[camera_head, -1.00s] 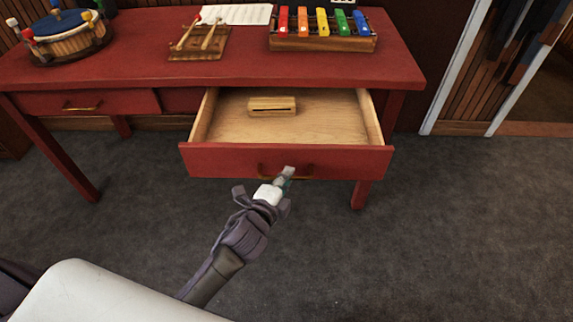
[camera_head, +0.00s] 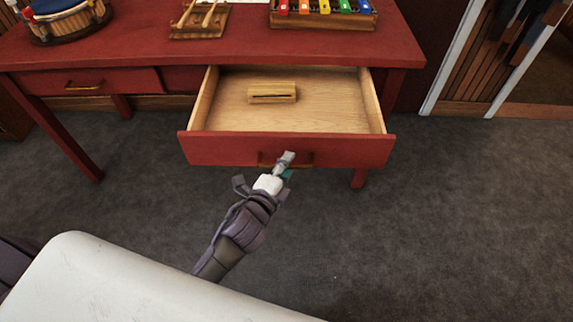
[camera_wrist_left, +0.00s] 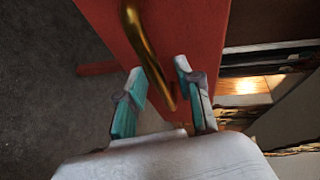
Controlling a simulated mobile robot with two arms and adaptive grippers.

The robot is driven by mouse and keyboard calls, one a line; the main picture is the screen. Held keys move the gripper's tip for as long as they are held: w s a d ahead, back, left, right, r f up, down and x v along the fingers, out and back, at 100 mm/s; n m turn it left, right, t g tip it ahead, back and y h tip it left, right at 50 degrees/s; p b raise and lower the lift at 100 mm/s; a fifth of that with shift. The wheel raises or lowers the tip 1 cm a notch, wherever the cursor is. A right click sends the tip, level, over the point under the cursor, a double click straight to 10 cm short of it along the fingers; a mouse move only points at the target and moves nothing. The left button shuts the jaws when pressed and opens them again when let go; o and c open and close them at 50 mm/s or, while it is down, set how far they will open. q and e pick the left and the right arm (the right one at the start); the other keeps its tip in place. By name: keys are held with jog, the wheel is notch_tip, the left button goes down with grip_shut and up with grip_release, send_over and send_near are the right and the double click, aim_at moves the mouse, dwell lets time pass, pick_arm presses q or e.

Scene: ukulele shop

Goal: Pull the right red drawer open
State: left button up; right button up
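The right red drawer (camera_head: 230,151) is pulled well out of the red table, showing its pale wooden inside. Its brass handle (camera_head: 305,161) is on the front face, partly hidden by my left gripper (camera_head: 285,163). In the left wrist view the handle (camera_wrist_left: 143,45) passes between the two teal-padded fingers of my left gripper (camera_wrist_left: 162,85). The fingers are apart, with a visible gap between the right finger and the handle. Whether the left finger touches the handle I cannot tell. My right gripper is not in view.
A small wooden block (camera_head: 272,93) lies inside the drawer. The red table (camera_head: 150,48) carries a drum (camera_head: 68,22), mallets on a stand (camera_head: 200,18) and a colored xylophone (camera_head: 323,19). The left drawer (camera_head: 90,84) is shut. Grey carpet (camera_head: 470,220) is clear at right.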

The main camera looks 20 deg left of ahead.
pick_arm(q)
jog(key=v, duration=1.2)
jog(key=shift+f, duration=0.1)
dwell(0.4)
